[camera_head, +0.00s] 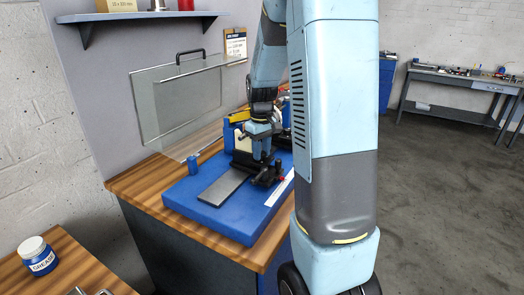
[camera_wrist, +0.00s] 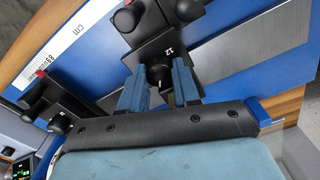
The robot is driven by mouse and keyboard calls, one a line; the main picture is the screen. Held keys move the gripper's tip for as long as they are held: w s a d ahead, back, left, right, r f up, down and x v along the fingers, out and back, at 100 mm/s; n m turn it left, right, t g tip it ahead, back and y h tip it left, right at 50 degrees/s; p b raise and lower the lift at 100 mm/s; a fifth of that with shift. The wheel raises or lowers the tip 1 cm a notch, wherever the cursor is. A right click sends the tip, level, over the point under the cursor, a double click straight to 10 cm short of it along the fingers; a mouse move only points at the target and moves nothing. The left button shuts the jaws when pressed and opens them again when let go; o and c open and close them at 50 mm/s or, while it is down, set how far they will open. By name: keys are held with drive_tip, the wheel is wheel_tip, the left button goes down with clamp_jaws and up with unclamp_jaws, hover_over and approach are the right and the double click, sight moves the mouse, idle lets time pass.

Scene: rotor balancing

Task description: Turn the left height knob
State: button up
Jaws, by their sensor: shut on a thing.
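In the wrist view my gripper (camera_wrist: 160,82) has its two blue fingers on either side of a round black knob (camera_wrist: 158,72), closed on it. The knob is on a black block (camera_wrist: 168,50) marked "12". Two more black knobs (camera_wrist: 127,18) show at the top of this block. Another black block (camera_wrist: 45,97) with a red part stands at the left. In the head view my gripper (camera_head: 262,150) is low over the blue base (camera_head: 235,222), beside the black fixtures (camera_head: 268,178). The knob itself cannot be made out there.
A grey metal plate (camera_head: 222,188) lies on the blue base, with a white scale strip (camera_head: 280,189) along its right. A clear guard (camera_head: 180,100) with a handle stands behind. A grease jar (camera_head: 40,258) stands on the near bench.

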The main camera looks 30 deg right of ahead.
drive_tip(key=shift+w, duration=0.1)
drive_tip(key=o, duration=1.1)
drive_tip(key=shift+c, duration=0.2)
drive_tip(key=shift+r, duration=0.1)
wheel_tip(320, 180, up, 14)
drive_tip(key=shift+f, duration=0.25)
